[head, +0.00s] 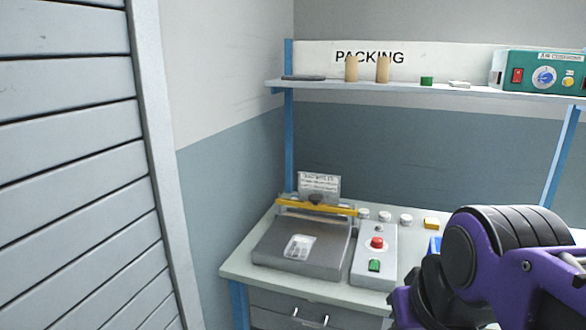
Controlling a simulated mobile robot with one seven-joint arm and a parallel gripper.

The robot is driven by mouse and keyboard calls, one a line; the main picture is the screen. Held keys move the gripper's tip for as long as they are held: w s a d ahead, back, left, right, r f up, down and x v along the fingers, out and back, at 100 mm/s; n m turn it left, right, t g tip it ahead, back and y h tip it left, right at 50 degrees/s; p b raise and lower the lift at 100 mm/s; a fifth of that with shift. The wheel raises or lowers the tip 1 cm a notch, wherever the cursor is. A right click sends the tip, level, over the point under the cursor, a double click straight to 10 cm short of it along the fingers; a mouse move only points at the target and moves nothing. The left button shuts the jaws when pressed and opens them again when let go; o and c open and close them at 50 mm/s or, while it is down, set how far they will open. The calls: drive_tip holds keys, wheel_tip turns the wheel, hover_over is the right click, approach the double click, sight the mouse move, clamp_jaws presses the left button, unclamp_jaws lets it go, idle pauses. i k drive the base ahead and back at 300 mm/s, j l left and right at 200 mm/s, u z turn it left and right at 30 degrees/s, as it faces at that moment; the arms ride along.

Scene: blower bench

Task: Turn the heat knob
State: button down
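A teal machine labelled "AIR CUSHIONS" (530,64) stands on the shelf at the upper right of the head view. Its front carries a round blue knob (544,77) with a white surround. I cannot read any "heat" marking, so I cannot tell for sure that this is the heat knob. A red switch (517,76) sits to its left and a small yellow control (567,82) to its right. My purple and black arm fills the lower right, below and apart from the machine. My gripper's fingertips do not show.
A blue-framed bench (245,270) holds a grey sealer (275,250) with a yellow bar and a control box (370,265) with red and green buttons. The shelf (430,90) bears two tan cylinders (352,69) and small items. A slatted panel (70,160) stands at left.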

sight(376, 242)
drive_tip(key=i+l+u, duration=0.2)
drive_tip(key=i+u, duration=0.2)
drive_tip(key=i, duration=0.2)
drive_tip(key=i+j+z, duration=0.1)
drive_tip(key=z, duration=0.35)
drive_tip(key=j+z, duration=0.15)
drive_tip(key=z, duration=0.3)
drive_tip(key=k+j+z, duration=0.3)
drive_tip(key=u, duration=0.1)
drive_tip(key=i+l, duration=0.15)
drive_tip(key=i+u, duration=0.05)
